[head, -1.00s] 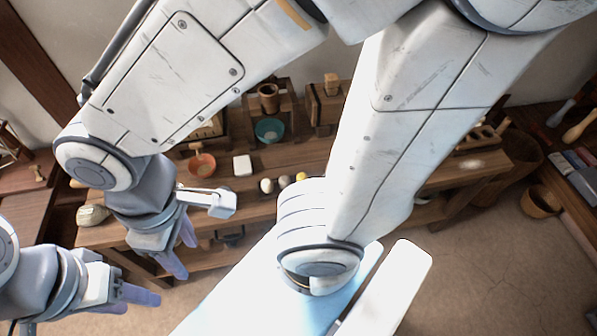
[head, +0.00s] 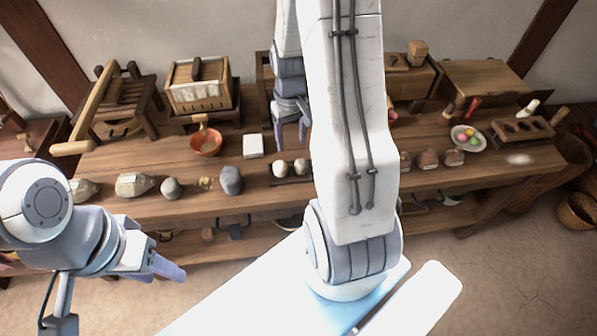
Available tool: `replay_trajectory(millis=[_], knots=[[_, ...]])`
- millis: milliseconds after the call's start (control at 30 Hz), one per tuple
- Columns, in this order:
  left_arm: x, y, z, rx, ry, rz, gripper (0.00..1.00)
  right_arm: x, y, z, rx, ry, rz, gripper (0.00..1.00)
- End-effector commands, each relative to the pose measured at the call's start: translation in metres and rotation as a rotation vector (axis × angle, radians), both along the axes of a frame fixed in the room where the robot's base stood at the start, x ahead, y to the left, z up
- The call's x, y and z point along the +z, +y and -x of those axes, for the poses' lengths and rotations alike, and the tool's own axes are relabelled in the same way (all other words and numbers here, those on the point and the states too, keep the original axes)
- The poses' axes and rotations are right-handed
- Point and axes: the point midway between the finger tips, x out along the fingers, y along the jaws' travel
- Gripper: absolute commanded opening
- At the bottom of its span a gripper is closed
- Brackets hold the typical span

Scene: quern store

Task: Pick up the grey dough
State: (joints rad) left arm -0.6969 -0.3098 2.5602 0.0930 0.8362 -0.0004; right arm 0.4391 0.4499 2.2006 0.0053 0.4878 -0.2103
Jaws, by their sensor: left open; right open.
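Two grey lumps lie on the workbench (head: 150,210). One is a darker, taller lump (head: 230,180); the other is a smaller, rounder lump (head: 170,188) to its left. I cannot tell for certain which is the grey dough. My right gripper (head: 291,137) is open and empty, fingers down, over the back of the bench, up and right of both lumps in the picture. My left gripper (head: 164,274) is open and empty in front of the bench, below the lumps in the picture. My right arm hides part of the bench's middle.
Two pale balls (head: 290,168) sit on a dark tray right of the darker lump. A white block (head: 253,146) and an orange bowl (head: 206,142) stand behind. Wrapped bundles (head: 134,184) lie left. A plate of coloured balls (head: 468,138) is at right.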

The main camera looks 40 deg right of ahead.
Motion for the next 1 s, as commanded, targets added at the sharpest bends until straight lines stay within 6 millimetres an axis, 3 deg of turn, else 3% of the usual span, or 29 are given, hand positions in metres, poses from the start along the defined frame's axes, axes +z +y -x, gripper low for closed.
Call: replay_trajectory(millis=[33,100,200,400,600,833,1000], knots=[[-0.008,0.000,0.000,0.000,0.000,0.000,0.50,-0.014,-0.012,0.003,-0.027,0.004,-0.001,0.65],[-0.009,0.000,0.000,0.000,-0.001,0.001,0.50,-0.022,-0.022,0.005,-0.046,0.004,0.000,0.65],[-0.010,0.000,0.000,0.000,-0.001,0.001,0.50,-0.035,-0.027,0.007,-0.056,0.007,-0.001,0.65],[-0.011,0.000,0.000,0.000,-0.001,0.001,0.50,-0.065,-0.026,0.007,-0.055,0.008,-0.001,0.65],[-0.011,0.000,0.000,0.000,-0.001,0.001,0.50,-0.079,-0.026,0.007,-0.055,0.005,0.001,0.65],[-0.010,0.000,0.000,0.000,-0.001,0.001,0.50,-0.113,-0.026,0.009,-0.054,0.008,-0.001,0.65],[-0.011,0.000,0.000,0.000,0.000,0.000,0.50,-0.126,-0.026,0.008,-0.055,0.005,0.001,0.65]])
